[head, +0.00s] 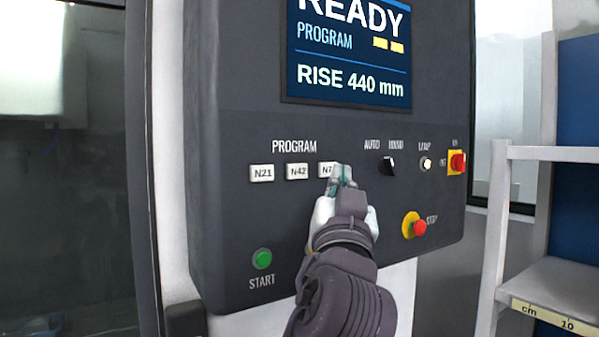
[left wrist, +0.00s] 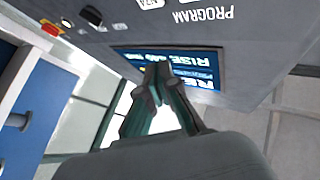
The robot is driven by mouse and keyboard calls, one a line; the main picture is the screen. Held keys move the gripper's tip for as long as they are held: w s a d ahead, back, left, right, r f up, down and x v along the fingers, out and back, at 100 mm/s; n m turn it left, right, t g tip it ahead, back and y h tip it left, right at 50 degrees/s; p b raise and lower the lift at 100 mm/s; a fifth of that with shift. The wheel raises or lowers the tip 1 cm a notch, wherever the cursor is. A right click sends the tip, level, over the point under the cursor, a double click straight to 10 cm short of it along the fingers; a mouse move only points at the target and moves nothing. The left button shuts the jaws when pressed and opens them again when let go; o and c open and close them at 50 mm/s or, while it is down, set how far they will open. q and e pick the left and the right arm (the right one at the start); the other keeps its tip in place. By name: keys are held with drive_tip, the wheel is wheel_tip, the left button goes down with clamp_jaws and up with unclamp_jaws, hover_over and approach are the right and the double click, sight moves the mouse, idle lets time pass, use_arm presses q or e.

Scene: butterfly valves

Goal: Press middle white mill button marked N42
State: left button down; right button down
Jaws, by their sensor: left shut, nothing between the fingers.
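The middle white button marked N42 (head: 298,172) sits under the word PROGRAM on the dark control panel, between N21 (head: 262,173) and a third white button (head: 327,169) whose label begins with N7. My left gripper (head: 341,174) is shut and empty. In the head view its fingertips overlap the right part of the third button, to the right of N42; I cannot tell whether they touch the panel. The left wrist view shows the closed fingers (left wrist: 156,84) in front of the screen, with the panel upside down. N42 is not clearly seen there. My right gripper is not in view.
The screen (head: 348,55) above reads READY and RISE 440 mm. A green START button (head: 262,259) is lower left. A black selector knob (head: 387,166), a white lamp (head: 425,163), a red switch (head: 457,162) and a red stop button (head: 412,225) are to the right.

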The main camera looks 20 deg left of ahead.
sight(307, 175)
use_arm(q)
drive_tip(key=shift+w, duration=0.1)
drive_tip(key=shift+w+a+p, duration=0.1)
drive_tip(key=shift+w+a, duration=0.8)
drive_tip(key=shift+a, duration=0.25)
drive_tip(key=shift+w+a+p, duration=0.15)
drive_tip(key=shift+w+a, duration=0.75)
drive_tip(key=shift+a, duration=0.3)
drive_tip(key=shift+w+a+p, duration=0.1)
drive_tip(key=shift+w+a, duration=0.8)
drive_tip(key=shift+a, duration=0.25)
drive_tip(key=shift+w+a, duration=0.25)
drive_tip(key=shift+a, duration=0.05)
drive_tip(key=shift+w+a, duration=0.25)
drive_tip(key=shift+a, duration=0.15)
drive_tip(key=shift+s+d, duration=0.1)
drive_tip(key=shift+d, duration=0.1)
drive_tip(key=shift+s+d, duration=0.4)
drive_tip(key=shift+d, duration=0.1)
